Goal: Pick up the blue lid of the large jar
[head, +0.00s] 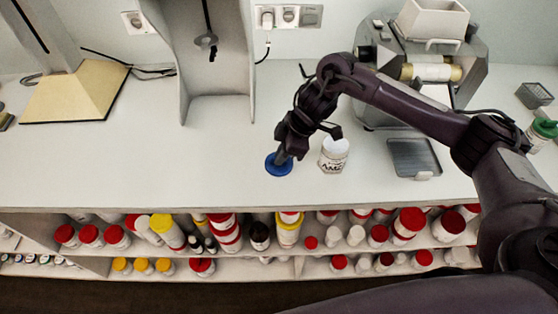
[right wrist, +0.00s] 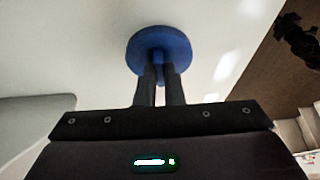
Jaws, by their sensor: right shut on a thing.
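The blue lid (head: 277,168) is a round disc at the white counter, left of the jar in the head view. My right gripper (head: 286,155) points down at it and is shut on it. In the right wrist view the two fingers (right wrist: 160,85) are close together, with the blue lid (right wrist: 160,45) at their tips. I cannot tell whether the lid touches the counter. The white jar (head: 334,155) with black writing stands upright just right of the lid. My left gripper is not in view.
The white counter (head: 120,170) is clear to the left. A machine with rollers (head: 430,72) and a grey tray (head: 414,158) stand to the right. A tall stand (head: 215,60) is at the back. Shelves below the counter's front edge hold several lidded jars.

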